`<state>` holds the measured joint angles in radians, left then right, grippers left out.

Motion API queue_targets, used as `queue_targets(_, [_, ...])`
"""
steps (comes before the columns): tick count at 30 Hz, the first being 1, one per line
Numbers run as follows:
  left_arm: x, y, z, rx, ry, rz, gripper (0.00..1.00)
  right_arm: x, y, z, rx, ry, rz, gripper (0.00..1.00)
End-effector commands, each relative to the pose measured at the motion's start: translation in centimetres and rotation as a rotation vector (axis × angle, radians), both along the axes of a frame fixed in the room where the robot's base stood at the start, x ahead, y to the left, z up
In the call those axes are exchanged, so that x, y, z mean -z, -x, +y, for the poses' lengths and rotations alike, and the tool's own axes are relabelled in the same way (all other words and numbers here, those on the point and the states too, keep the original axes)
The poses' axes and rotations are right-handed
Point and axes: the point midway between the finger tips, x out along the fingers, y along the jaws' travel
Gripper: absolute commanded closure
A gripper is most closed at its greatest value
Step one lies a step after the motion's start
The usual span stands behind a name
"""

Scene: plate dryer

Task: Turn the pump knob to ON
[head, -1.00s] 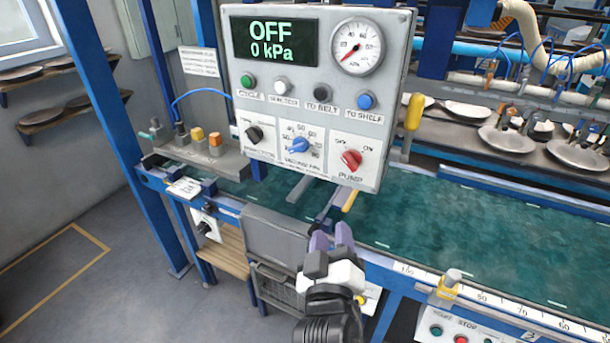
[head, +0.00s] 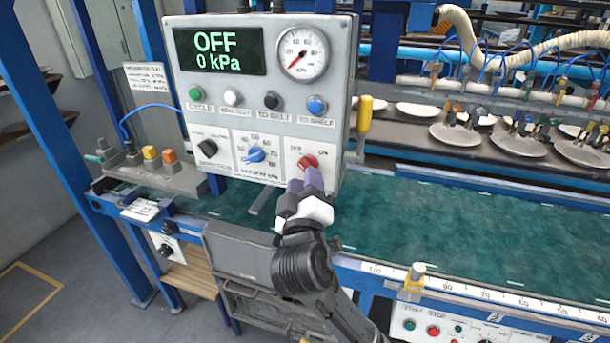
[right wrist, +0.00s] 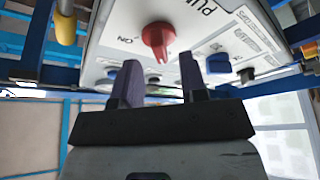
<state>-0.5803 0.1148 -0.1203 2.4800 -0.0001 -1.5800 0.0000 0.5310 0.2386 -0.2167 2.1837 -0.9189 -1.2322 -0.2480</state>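The red pump knob (head: 308,162) is on the lower right of the grey control panel (head: 345,60), between the OFF and ON labels. It also shows in the right wrist view (right wrist: 158,38). The panel display (head: 218,51) reads OFF and 0 kPa. My right gripper (head: 304,183) is just below the knob in the head view. In the right wrist view its two purple fingers (right wrist: 159,75) are apart with nothing between them, and the knob lies beyond their tips, not visibly touched. My left gripper is not in view.
A blue vacuum knob (head: 256,155) and a black knob (head: 207,147) sit left of the pump knob. A yellow handle (head: 364,113) sticks out at the panel's right side. The green belt (head: 440,220) runs below, with plates behind it.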

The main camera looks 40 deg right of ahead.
Motion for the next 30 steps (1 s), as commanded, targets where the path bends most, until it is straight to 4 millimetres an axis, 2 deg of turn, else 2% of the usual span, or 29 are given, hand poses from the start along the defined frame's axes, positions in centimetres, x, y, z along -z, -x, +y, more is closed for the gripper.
queue_targets(6, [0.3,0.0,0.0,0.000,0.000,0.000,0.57,-0.5,-1.4,-1.2,0.000,0.002,0.000,0.61])
queue_targets(19, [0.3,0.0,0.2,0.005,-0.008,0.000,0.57,-0.7,-1.8,-1.6,-0.001,0.001,0.000,0.61])
queue_targets(30, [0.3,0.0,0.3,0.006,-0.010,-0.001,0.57,-0.7,-1.8,-1.6,0.000,0.001,0.000,0.95])
